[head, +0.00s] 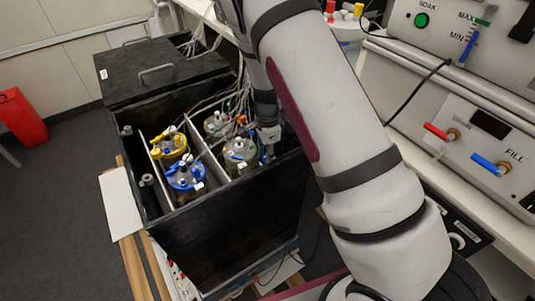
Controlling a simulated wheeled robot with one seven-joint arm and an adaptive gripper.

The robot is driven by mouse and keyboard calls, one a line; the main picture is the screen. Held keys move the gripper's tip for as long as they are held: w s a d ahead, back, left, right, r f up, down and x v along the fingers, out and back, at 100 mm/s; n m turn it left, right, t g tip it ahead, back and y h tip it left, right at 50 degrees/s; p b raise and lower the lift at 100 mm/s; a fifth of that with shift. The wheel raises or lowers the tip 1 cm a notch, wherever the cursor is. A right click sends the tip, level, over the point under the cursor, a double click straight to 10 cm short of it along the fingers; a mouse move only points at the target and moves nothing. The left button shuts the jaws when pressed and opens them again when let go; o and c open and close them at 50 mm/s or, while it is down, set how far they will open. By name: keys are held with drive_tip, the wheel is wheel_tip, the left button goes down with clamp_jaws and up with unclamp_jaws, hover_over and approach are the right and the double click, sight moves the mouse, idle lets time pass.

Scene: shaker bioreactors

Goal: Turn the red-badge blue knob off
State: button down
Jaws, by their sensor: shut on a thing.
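My gripper (268,136) reaches down into the open black tank, at its right side, next to a glass vessel with a grey metal lid (240,150). It is shut on a small part there. A bit of blue (267,156) shows just under the fingers and looks like the blue knob, mostly hidden by the gripper. No red badge can be made out on it at this size. The knob's turn position cannot be told.
The black tank (205,240) also holds a yellow-topped vessel (169,146), a blue-topped vessel (186,174) and another grey-lidded vessel (216,122). Tubes and cables hang around the gripper. A control panel (460,110) with red and blue handles stands at right. A red bin (21,118) is far left.

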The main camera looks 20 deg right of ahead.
drive_tip(key=c, duration=1.3)
unclamp_jaws()
drive_tip(key=shift+c, duration=0.2)
wheel_tip(320, 180, up, 12)
drive_tip(key=shift+r, duration=0.1)
drive_tip(key=s+a+r+n+t+y+p, duration=0.15)
drive_tip(key=s+r+n, duration=0.65)
drive_tip(key=s+r, duration=0.8)
drive_tip(key=s+d+r+n+t+p, duration=0.1)
drive_tip(key=s+r+n, duration=0.3)
drive_tip(key=s, duration=0.4)
drive_tip(key=s+d+r+n+t+h+p, duration=0.1)
drive_tip(key=s+r+n, duration=0.4)
drive_tip(key=s, duration=0.4)
drive_tip(key=shift+n+t, duration=0.35)
drive_tip(key=shift+n, duration=0.05)
